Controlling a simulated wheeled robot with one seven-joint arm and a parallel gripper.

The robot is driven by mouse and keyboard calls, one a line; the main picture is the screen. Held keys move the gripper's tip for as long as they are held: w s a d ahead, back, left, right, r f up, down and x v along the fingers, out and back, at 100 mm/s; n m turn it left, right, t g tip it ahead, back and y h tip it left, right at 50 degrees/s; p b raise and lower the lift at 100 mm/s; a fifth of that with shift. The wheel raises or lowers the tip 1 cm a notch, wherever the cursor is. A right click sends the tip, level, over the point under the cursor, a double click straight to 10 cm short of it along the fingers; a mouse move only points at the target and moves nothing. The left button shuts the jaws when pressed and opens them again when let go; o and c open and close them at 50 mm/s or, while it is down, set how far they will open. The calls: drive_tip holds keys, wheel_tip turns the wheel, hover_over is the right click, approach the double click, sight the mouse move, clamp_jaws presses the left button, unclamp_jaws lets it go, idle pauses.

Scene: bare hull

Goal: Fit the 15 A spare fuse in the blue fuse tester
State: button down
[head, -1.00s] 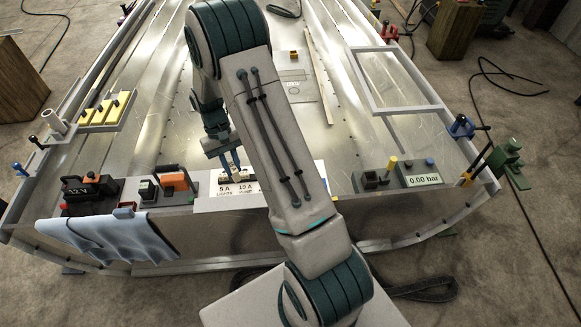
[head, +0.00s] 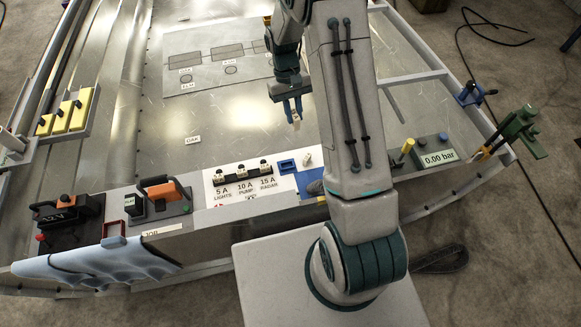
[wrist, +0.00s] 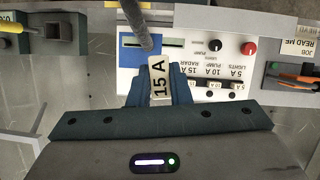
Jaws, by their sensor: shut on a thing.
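My gripper (head: 294,113) is shut on the 15 A fuse and hangs beyond the far edge of the white fuse panel. In the head view the fuse (head: 297,118) is a small light piece below the fingertips. The blue fuse tester (head: 286,166) sits on the right part of the panel, apart from the fuse.
A black fuse strip (head: 242,174) with several fuses stands left of the tester, labelled 5 A, 10 A and 15 A. A small pale piece (head: 307,159) is right of the tester. A pressure gauge box (head: 436,153) stands further right. The metal floor behind the panel is mostly clear.

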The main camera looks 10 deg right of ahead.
drive_tip(key=w+d+f+n+t+h+b, duration=0.1)
drive_tip(key=d+f+n+b, duration=0.3)
drive_tip(key=f+b, duration=0.7)
drive_tip(key=w+d+f+n+t+h+b, duration=0.1)
drive_tip(key=d+f+n+t+h+b, duration=0.15)
drive_tip(key=f+n+b, duration=0.9)
drive_tip(key=w+d+f+n+t+h+b, duration=0.1)
drive_tip(key=w+d+f+b, duration=0.15)
drive_tip(key=b, duration=1.55)
drive_tip(key=shift+y, duration=0.25)
drive_tip(key=a+f+b, duration=0.1)
drive_tip(key=a+f, duration=0.1)
drive_tip(key=a, duration=0.1)
drive_tip(key=w+a+f+b, duration=0.1)
drive_tip(key=a+f+b, duration=0.1)
drive_tip(key=a+f, duration=0.1)
drive_tip(key=w+a+f+b, duration=0.1)
drive_tip(key=a+f, duration=0.2)
drive_tip(key=a, duration=0.1)
drive_tip(key=shift+w+a, duration=0.15)
drive_tip(key=shift+w, duration=0.1)
wheel_tip(320, 180, down, 4)
drive_tip(key=b, duration=0.2)
drive_tip(key=shift+b, duration=0.35)
drive_tip(key=shift+r, duration=0.15)
drive_tip(key=c, duration=1.3)
unclamp_jaws()
drive_tip(key=shift+c, duration=0.2)
